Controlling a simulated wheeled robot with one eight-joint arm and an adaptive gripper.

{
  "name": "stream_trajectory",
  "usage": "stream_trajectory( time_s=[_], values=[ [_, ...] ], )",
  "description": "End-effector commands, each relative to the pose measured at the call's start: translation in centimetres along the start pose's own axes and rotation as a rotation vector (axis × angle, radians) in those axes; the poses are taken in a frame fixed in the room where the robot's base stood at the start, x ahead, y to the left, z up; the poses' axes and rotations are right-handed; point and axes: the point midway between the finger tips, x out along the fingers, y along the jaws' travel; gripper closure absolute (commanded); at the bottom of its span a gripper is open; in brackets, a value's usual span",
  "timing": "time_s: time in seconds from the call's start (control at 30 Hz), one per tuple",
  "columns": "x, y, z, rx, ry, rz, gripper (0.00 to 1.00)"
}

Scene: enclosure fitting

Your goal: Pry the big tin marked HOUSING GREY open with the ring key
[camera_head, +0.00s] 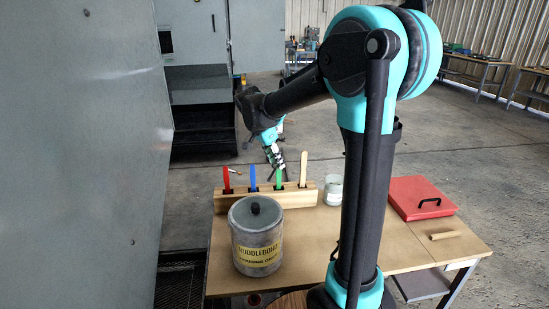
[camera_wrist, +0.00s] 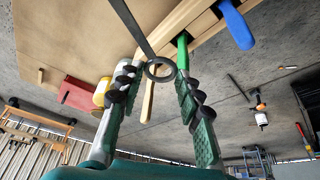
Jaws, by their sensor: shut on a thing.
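The big tin (camera_head: 256,246) is a grey can with a yellow label, its second line partly legible as HOUSING GREY. It stands upright on the table in the head view, with a lid and dark knob (camera_head: 255,208) on top. My gripper (camera_head: 276,163) is above the tool rack, behind the tin and apart from it. In the wrist view, my gripper (camera_wrist: 158,84) has its fingers on either side of the dark ring key (camera_wrist: 160,69), shut on its ring end. The key's flat grey shank runs up out of that view, so its far end is hidden.
A wooden rack (camera_head: 311,197) behind the tin holds red, blue, green and pale wooden handles. A small jar (camera_head: 333,191) stands to its right. A red box (camera_head: 420,198) and a short wooden rod (camera_head: 445,235) lie at the right. The bare tabletop (camera_head: 305,240) is clear right of the tin.

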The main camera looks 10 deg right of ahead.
Motion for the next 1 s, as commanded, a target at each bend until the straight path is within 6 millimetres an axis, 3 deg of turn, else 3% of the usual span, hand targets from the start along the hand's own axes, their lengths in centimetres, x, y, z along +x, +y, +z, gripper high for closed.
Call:
stream_trajectory(
  time_s=[0.67,1.0],
  values=[
    [3.3,0.2,1.7,-0.001,0.000,-0.001,0.86],
    [2.7,1.2,3.0,-0.002,0.000,-0.001,0.86]
  ],
)
